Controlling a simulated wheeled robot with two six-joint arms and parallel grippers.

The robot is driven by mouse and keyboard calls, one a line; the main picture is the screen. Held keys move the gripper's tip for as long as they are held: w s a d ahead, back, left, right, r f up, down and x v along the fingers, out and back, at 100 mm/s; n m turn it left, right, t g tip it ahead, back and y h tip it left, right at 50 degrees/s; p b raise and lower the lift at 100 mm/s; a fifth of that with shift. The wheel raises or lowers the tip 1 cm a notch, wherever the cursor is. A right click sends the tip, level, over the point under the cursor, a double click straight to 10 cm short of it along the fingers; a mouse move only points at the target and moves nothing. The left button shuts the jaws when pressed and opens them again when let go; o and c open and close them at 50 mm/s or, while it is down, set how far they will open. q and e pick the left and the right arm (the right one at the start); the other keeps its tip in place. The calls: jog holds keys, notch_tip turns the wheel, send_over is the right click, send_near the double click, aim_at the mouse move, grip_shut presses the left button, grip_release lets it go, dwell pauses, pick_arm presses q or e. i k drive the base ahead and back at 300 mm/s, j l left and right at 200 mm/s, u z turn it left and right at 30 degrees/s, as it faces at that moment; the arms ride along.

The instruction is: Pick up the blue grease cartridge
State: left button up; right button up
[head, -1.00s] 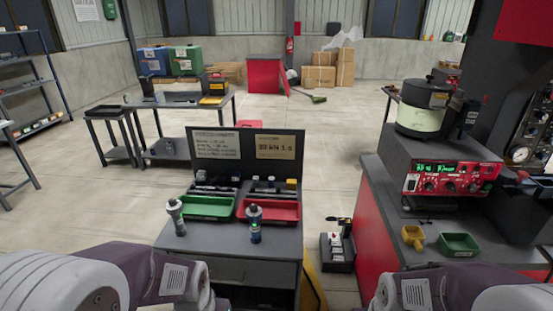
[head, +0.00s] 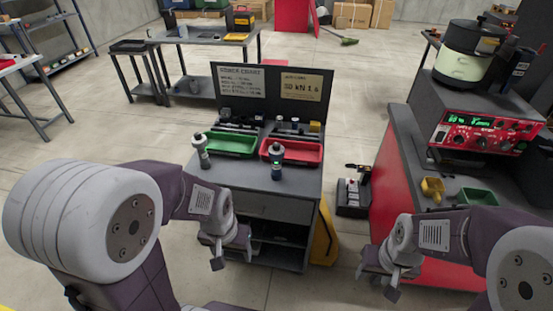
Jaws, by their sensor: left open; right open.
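A small upright cylinder with a blue lower part and a grey top, which looks like the blue grease cartridge (head: 277,170), stands on the front right of the grey cart top (head: 240,175). A similar grey-white cylinder (head: 203,159) stands at the front left of that top. My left gripper (head: 232,259) is open and empty, low in front of the cart and nearer to me than the cartridge. My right gripper (head: 381,287) is open and empty, right of the cart and in front of the red cabinet. Neither gripper touches a cylinder.
A green tray (head: 230,153) and a red tray (head: 290,160) lie behind the cylinders, with a dark sign board (head: 240,100) upright at the back. The red cabinet (head: 395,190) on the right carries a red-fronted machine (head: 487,134). Open floor lies left of the cart.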

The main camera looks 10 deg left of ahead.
aim_at(275, 172)
jog(key=i+j+z, duration=0.1)
jog(key=j+z, duration=0.3)
jog(key=j, duration=0.5)
jog(key=j+z, duration=0.4)
jog(key=j, duration=0.5)
jog(key=k+j+z, duration=0.15)
jog(key=j+z, duration=0.25)
jog(key=j, duration=0.45)
